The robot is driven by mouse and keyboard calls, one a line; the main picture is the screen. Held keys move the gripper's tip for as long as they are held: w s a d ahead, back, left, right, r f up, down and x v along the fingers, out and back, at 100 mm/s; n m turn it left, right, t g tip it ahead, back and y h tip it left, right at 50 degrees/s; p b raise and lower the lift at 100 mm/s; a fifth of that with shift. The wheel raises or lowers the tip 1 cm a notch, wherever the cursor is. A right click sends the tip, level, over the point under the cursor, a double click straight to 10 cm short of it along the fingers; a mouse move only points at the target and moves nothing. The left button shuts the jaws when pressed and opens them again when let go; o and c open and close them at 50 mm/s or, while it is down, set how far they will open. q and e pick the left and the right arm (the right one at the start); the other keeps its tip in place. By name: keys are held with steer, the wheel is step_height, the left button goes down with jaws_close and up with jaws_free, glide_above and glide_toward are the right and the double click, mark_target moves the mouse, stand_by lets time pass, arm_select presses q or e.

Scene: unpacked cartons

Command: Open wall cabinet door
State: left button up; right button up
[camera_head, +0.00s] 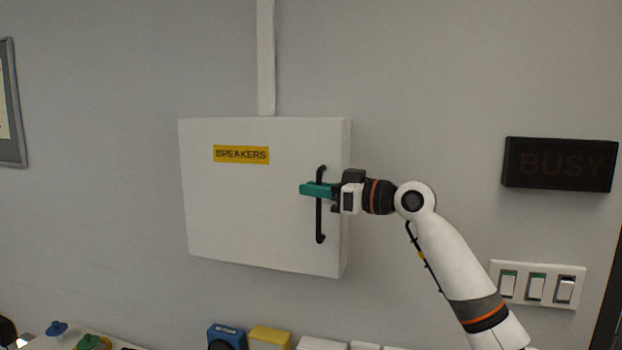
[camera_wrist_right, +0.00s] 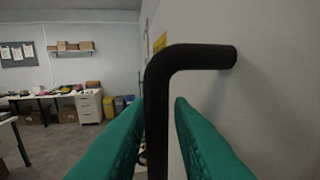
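The white wall cabinet (camera_head: 230,215) with a yellow "BREAKERS" label (camera_head: 241,154) hangs on the grey wall. Its door looks closed. A black vertical bar handle (camera_head: 320,228) is on the door's right side. My right gripper (camera_head: 318,190) is at the upper part of the handle, its green fingers reaching across it. In the right wrist view the handle (camera_wrist_right: 158,110) stands between the two green fingers (camera_wrist_right: 160,115), which are apart, with a visible gap on the right side. Contact on the left finger cannot be told. My left gripper is not in view.
A dark "BUSY" sign (camera_head: 559,164) and a white switch panel (camera_head: 537,285) are on the wall to the right. A blue item (camera_head: 226,337) and a yellow box (camera_head: 269,337) stand below the cabinet.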

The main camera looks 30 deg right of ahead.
steer(key=shift+w+a, duration=0.3)
steer(key=shift+w, duration=0.2)
jaws_close()
